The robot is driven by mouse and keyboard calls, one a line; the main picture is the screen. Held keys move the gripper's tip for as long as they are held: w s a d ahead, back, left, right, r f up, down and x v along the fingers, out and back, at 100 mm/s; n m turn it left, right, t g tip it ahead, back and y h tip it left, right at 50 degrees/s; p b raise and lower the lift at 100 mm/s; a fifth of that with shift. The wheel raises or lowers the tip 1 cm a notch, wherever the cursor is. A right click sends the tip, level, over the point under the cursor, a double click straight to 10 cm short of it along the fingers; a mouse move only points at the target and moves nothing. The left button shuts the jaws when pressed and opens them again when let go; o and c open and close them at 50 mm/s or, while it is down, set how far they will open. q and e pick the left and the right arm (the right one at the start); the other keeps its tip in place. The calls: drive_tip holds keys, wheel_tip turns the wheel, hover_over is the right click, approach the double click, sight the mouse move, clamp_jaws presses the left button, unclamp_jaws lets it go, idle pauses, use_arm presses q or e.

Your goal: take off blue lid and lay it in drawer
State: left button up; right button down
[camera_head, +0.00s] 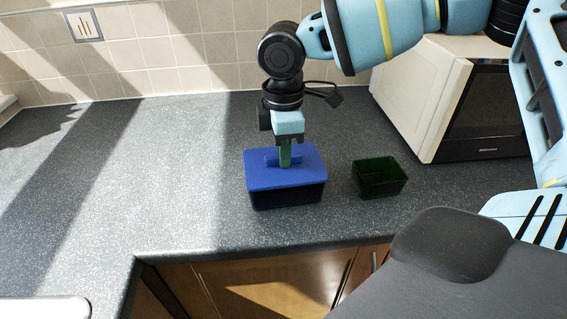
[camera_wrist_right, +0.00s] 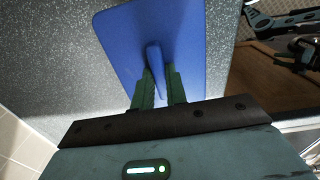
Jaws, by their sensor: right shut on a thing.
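The blue lid (camera_head: 299,178) sits on top of a dark box (camera_head: 288,197) on the counter in the head view. It has a raised ridge handle in its middle. My right gripper (camera_head: 285,158) reaches down from above and is shut on that handle. The right wrist view shows the blue lid (camera_wrist_right: 185,40) too, with the two green fingers (camera_wrist_right: 158,88) on either side of its handle. The lid looks level on the box; I cannot tell whether there is a small gap. My left gripper is not in view. No open drawer is in view.
A small dark green open bin (camera_head: 379,178) stands just right of the box. A white microwave (camera_head: 420,88) stands behind it at the right. The counter (camera_head: 180,170) is clear on the left. Wooden cabinet fronts (camera_head: 270,285) lie below the counter's front edge.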

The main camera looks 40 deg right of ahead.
drive_tip(key=shift+r, duration=0.8)
wheel_tip(320, 180, up, 2)
drive_tip(key=shift+s+r, duration=0.1)
drive_tip(key=shift+s, duration=0.05)
drive_tip(key=s+r, duration=0.1)
drive_tip(key=s, duration=1.4)
drive_tip(key=shift+s+d+p, duration=0.3)
drive_tip(key=shift+s+d, duration=0.05)
drive_tip(key=shift+s, duration=0.05)
